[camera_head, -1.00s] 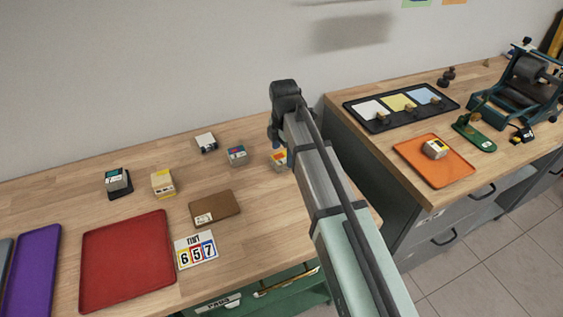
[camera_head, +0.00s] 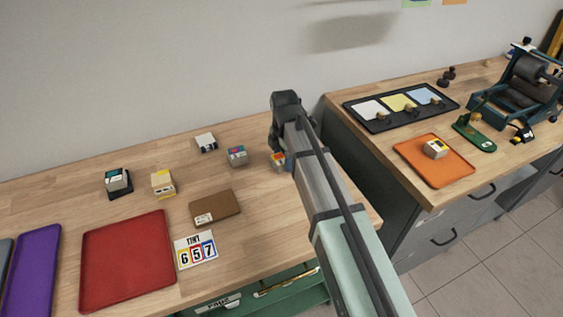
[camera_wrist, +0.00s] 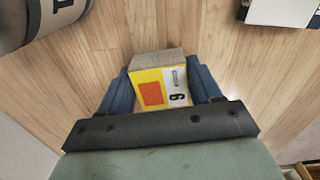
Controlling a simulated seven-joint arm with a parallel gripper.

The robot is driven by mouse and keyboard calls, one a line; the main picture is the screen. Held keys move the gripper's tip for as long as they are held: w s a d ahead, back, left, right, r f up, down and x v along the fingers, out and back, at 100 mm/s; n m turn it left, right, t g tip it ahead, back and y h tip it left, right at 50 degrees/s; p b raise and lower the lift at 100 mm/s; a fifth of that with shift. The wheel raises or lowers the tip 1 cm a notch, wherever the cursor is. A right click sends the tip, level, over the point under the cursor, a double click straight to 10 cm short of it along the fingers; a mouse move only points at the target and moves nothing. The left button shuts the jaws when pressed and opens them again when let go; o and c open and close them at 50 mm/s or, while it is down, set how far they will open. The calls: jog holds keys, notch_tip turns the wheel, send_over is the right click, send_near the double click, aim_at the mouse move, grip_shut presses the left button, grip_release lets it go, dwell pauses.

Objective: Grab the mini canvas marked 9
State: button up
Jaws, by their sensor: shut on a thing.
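The mini canvas marked 9 (camera_wrist: 162,86) is a small block with a yellow and white face, an orange square and a black 9. In the wrist view it sits between the two blue fingers of my gripper (camera_wrist: 160,88), which are shut on its sides. In the head view the canvas (camera_head: 277,160) shows only in part beside the end of my arm, near the right end of the left table. My gripper's fingers are mostly hidden there by the arm. I cannot tell whether the canvas touches the table.
Other small blocks stand on the table: a teal-and-pink one (camera_head: 237,156), a white one (camera_head: 206,143), a yellow one (camera_head: 163,184) and one on a dark base (camera_head: 118,182). A brown board (camera_head: 215,208), number cards (camera_head: 196,250) and a red tray (camera_head: 127,262) lie nearer.

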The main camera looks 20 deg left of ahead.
jog(key=shift+c, duration=0.7)
